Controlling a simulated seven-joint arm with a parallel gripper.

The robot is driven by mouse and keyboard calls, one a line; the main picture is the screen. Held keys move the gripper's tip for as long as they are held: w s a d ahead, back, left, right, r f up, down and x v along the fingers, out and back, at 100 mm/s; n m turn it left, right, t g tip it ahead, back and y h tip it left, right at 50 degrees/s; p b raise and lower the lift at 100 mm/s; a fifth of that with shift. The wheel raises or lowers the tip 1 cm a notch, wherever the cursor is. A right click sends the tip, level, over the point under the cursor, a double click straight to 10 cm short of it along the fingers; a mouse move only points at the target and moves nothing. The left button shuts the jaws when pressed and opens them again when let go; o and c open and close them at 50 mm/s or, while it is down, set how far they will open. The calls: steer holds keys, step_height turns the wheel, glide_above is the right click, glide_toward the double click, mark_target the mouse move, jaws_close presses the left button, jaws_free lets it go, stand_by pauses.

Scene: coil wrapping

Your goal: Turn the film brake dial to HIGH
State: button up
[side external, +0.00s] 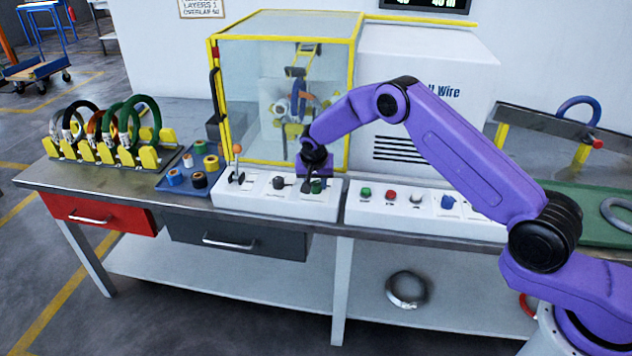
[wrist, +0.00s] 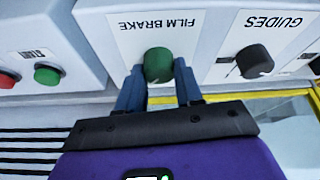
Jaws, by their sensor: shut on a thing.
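The film brake dial is a green knob (wrist: 158,65) under an upside-down FILM BRAKE label (wrist: 145,25) in the wrist view. In the side external view the green dial (side external: 317,186) sits on the right part of the white control box (side external: 240,197). My gripper (wrist: 158,75) has its two blue fingers on either side of the green knob, shut on it. In the side external view my gripper (side external: 314,178) points down at the dial. The dial's setting marks and pointer cannot be made out.
A dark GUIDES knob (wrist: 254,61) is beside the dial. An orange-tipped lever (side external: 238,165) stands farther left on the box. A second panel with green and red buttons (side external: 391,195) is to the right. The yellow-framed glass guard (side external: 285,90) stands behind.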

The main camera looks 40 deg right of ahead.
steer(key=shift+m+g+h, duration=0.6)
steer(key=shift+m+g, duration=0.2)
steer(key=shift+m, duration=1.5)
steer(key=o, duration=1)
steer(key=shift+a, duration=0.1)
steer(key=shift+v, duration=8.65)
